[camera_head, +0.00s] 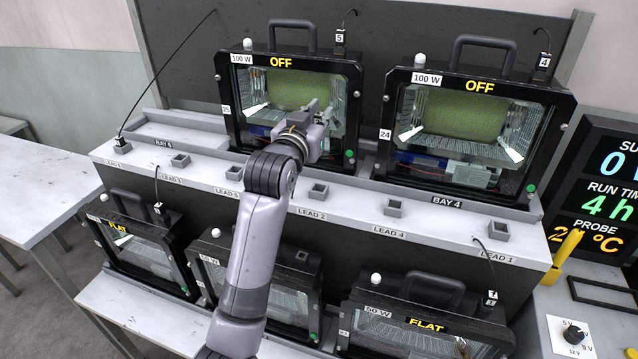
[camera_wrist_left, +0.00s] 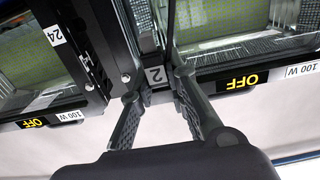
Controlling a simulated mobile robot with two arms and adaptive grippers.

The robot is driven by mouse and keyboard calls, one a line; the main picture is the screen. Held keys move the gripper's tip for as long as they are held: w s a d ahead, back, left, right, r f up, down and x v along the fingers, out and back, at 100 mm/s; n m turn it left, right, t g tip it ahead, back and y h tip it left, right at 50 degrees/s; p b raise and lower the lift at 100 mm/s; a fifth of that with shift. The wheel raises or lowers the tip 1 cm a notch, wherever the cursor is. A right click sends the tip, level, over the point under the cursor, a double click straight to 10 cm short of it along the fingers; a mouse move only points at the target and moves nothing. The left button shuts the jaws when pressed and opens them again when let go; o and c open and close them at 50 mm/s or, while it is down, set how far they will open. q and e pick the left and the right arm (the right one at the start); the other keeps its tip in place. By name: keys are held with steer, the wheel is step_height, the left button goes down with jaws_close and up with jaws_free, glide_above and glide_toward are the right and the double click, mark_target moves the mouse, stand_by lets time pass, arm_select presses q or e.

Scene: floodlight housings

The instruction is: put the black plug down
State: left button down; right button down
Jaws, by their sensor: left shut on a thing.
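In the left wrist view the gripper (camera_wrist_left: 158,90) is shut on a black plug (camera_wrist_left: 155,62) with a label reading 2. A dark cable runs up from the plug. In the head view my gripper hides this plug. Whether the plug touches anything below cannot be told. My right gripper is not in view.
Empty grey sockets line the ledge, including those by LEAD 2 (camera_head: 318,190) and LEAD 4 (camera_head: 393,207). The left housing (camera_head: 237,120) and right housing (camera_head: 560,110) both read OFF. Other housings stand on the lower shelf. A white table (camera_head: 35,190) stands left.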

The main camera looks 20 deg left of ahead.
arm_select(q)
step_height(320, 180, down, 16)
steer(key=shift+r+p, duration=0.2)
steer(key=shift+p, duration=0.4)
steer(key=shift+f, duration=0.3)
steer(key=shift+f, duration=0.1)
steer(key=c, duration=1.6)
jaws_free()
steer(key=shift+o, duration=0.2)
steer(key=shift+s, duration=0.25)
steer(key=s+b, duration=0.1)
steer(key=s, duration=1)
steer(key=shift+s+a+b, duration=0.2)
steer(key=shift+s+b, duration=0.1)
steer(key=shift+b, duration=0.1)
